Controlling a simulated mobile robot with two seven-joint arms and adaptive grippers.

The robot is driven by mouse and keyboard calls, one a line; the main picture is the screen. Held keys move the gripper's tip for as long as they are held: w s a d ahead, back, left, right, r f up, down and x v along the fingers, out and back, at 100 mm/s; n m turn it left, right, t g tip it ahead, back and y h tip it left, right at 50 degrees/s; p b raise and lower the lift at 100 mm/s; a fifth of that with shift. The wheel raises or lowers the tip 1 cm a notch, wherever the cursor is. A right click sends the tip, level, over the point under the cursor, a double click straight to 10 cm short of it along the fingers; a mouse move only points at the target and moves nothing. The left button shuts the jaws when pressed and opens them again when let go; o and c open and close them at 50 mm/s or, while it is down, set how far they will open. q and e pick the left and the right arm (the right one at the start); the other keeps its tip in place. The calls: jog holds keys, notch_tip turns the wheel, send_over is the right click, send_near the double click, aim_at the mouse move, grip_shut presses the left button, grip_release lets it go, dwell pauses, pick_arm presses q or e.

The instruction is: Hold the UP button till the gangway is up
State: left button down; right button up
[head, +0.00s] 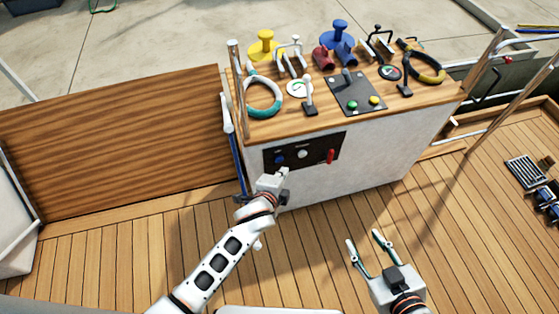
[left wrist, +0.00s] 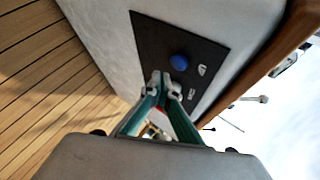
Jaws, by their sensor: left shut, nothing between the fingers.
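A dark control panel (head: 325,149) is set in the white front of the console. The lettering is too small to read, so I cannot tell which control is UP. My left gripper (head: 281,174) is shut and empty, just in front of the panel's lower left. In the left wrist view its fingertips (left wrist: 164,84) are close to the blue button (left wrist: 179,62); contact is not clear. My right gripper (head: 363,238) is open and empty above the deck.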

pick_arm(q)
jog(key=s, duration=0.2)
jog(key=s+d, duration=0.1)
jog(key=shift+s+d+p, duration=0.15)
jog(key=shift+s+p, duration=0.15)
jog(key=shift+s, duration=0.1)
pick_arm(e)
jog(key=shift+w+r, duration=0.35)
jog(key=shift+r, duration=0.45)
pick_arm(q)
jog(key=shift+r, duration=0.1)
jog(key=s+a+r+n+p, duration=0.5)
jog(key=s+a+n, duration=0.2)
jog(key=s+a, duration=0.3)
jog(key=s+a+r+n+p, duration=0.5)
jog(key=s+a+n, duration=0.3)
jog(key=s, duration=0.5)
jog(key=shift+a+r+n+y+p, duration=0.2)
jog(key=shift+a+n+y+p, duration=0.1)
jog(key=shift+a, duration=0.95)
pick_arm(e)
jog(key=s, duration=0.1)
jog(key=s+r, duration=0.1)
jog(key=s, duration=0.1)
jog(key=shift+s+d+m+g, duration=0.1)
jog(key=shift+s+m+g, duration=0.2)
jog(key=shift+m, duration=0.1)
jog(key=shift+r, duration=0.1)
